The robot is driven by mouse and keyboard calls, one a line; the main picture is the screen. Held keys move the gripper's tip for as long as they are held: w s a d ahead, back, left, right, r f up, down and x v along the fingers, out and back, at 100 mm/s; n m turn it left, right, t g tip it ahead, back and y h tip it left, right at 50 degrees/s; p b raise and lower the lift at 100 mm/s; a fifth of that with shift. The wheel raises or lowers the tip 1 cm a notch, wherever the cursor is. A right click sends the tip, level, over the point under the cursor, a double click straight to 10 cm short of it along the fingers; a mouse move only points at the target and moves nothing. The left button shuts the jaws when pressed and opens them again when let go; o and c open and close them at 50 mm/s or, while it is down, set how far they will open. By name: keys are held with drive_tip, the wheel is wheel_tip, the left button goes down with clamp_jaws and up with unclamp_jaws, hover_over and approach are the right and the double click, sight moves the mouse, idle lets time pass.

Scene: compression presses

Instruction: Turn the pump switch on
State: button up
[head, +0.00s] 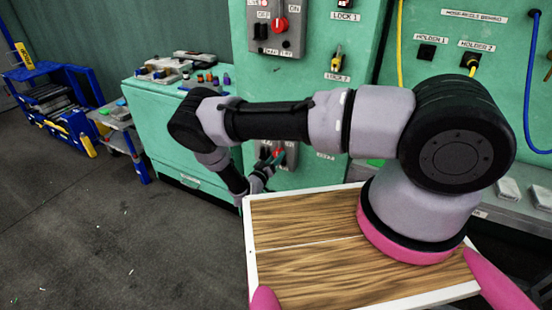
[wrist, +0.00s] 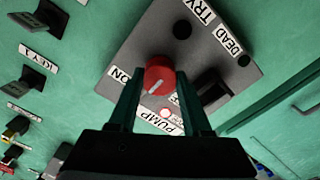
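The pump switch is a round red knob (wrist: 159,76) with a white pointer line, on a grey panel (wrist: 150,45). In the wrist view, an "ON" label lies left of the knob and a "PUMP" label below it. The pointer line slants toward the lower left of the picture. My gripper (wrist: 159,74) has its two dark fingers on either side of the knob, with small gaps visible; contact is hard to judge. In the head view my gripper (head: 272,165) is at the lower grey panel (head: 290,152), and the knob is mostly hidden there.
A black switch (wrist: 212,88) sits right of the knob, and a small lit indicator (wrist: 166,113) is below it. An upper panel has another red knob (head: 280,24). A green cabinet (head: 180,130) stands left. Key and lock fittings (wrist: 27,82) lie left of the panel.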

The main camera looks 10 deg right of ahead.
drive_tip(key=o, duration=0.4)
drive_tip(key=shift+s, duration=0.1)
drive_tip(key=v, duration=1)
drive_tip(key=shift+s+a, duration=0.2)
drive_tip(key=shift+s, duration=0.1)
